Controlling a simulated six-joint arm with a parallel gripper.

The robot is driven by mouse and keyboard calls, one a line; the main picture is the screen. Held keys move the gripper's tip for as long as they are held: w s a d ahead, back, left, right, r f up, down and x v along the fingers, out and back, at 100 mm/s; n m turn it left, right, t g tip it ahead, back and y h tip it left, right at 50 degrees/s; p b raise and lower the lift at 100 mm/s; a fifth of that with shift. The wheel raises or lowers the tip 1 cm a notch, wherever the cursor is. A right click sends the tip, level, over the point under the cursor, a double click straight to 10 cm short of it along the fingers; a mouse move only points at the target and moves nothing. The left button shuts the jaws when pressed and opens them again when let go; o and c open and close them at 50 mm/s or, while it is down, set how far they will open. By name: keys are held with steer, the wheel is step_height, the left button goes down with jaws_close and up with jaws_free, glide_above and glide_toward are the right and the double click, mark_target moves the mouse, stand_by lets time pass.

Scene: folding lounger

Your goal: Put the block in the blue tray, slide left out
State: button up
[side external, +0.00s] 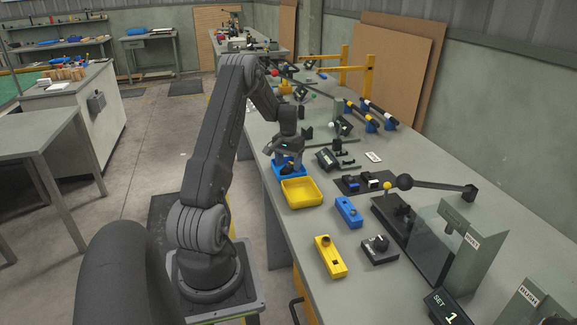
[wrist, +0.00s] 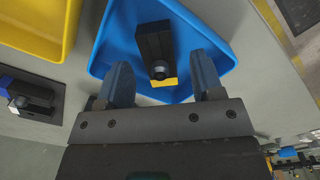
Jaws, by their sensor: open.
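The blue tray (wrist: 110,50) fills the middle of the wrist view; it also shows in the side view (side external: 279,172), partly hidden by my gripper. A black block (wrist: 152,42) with a round grey knob and a yellow part at its near end lies inside the tray. My gripper (wrist: 160,75) is open over the tray, with one finger on each side of the block's near end and gaps between. In the side view my gripper (side external: 288,152) points down at the tray. A blue piece (side external: 349,211) with a dark top part, perhaps a slide, stands on the bench.
A yellow tray (side external: 302,193) adjoins the blue tray's near side. A yellow piece with a black knob (side external: 330,257) and a black dial box (side external: 380,249) stand nearer. A dark plate with small parts (side external: 362,183) and a lever machine (side external: 455,240) are to the right.

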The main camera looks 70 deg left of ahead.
step_height(320, 180, up, 12)
steer(key=r, duration=0.1)
steer(key=w+d+r+m, duration=0.1)
steer(key=w+d+r, duration=0.2)
steer(key=d, duration=0.3)
steer(key=w+d+r+m, duration=0.1)
steer(key=w+d+r, duration=0.15)
steer(key=d, duration=0.35)
steer(key=d+r+m+t+y, duration=0.1)
steer(key=d+r, duration=0.2)
steer(key=d, duration=0.5)
steer(key=d+r+m+t, duration=0.1)
steer(key=d+r, duration=0.2)
steer(key=d, duration=0.4)
steer(key=s+d+f+m+t, duration=0.1)
steer(key=s+d+m, duration=0.1)
steer(key=s+d, duration=0.5)
steer(key=s+d+m+t+h, duration=0.1)
steer(key=s+d, duration=0.5)
steer(key=d, duration=0.7)
steer(key=shift+s+f+m+t, duration=0.4)
steer(key=shift+m+t, duration=0.4)
steer(key=shift+m, duration=0.2)
steer(key=shift+w, duration=0.1)
